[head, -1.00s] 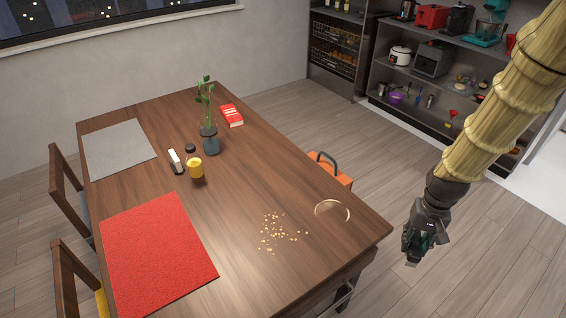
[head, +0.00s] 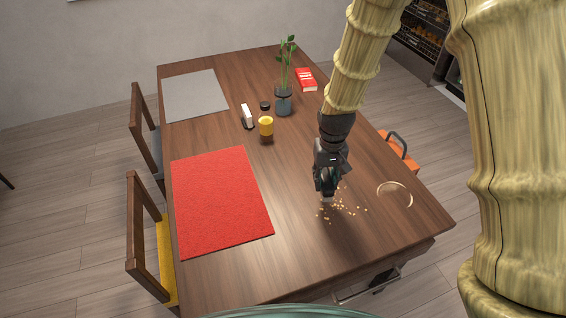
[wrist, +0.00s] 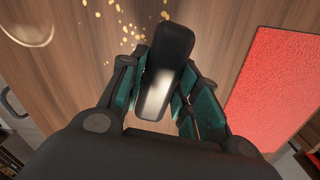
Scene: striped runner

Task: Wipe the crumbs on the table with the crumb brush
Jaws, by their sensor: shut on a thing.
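My gripper (head: 325,190) is over the wooden table (head: 310,255), pointing down at the left edge of the crumbs. It is shut on the crumb brush, whose rounded black body (wrist: 168,60) shows between the teal finger pads in the wrist view. In the head view a pale tip (head: 326,199) shows just under the fingers; whether it touches the table is unclear. The small tan crumbs (head: 345,208) lie scattered under and to the right of the gripper. In the wrist view, crumbs (wrist: 125,28) lie beyond and left of the brush.
A pale-rimmed round dish (head: 395,193) lies right of the crumbs. A red mat (head: 220,200) is to the left.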

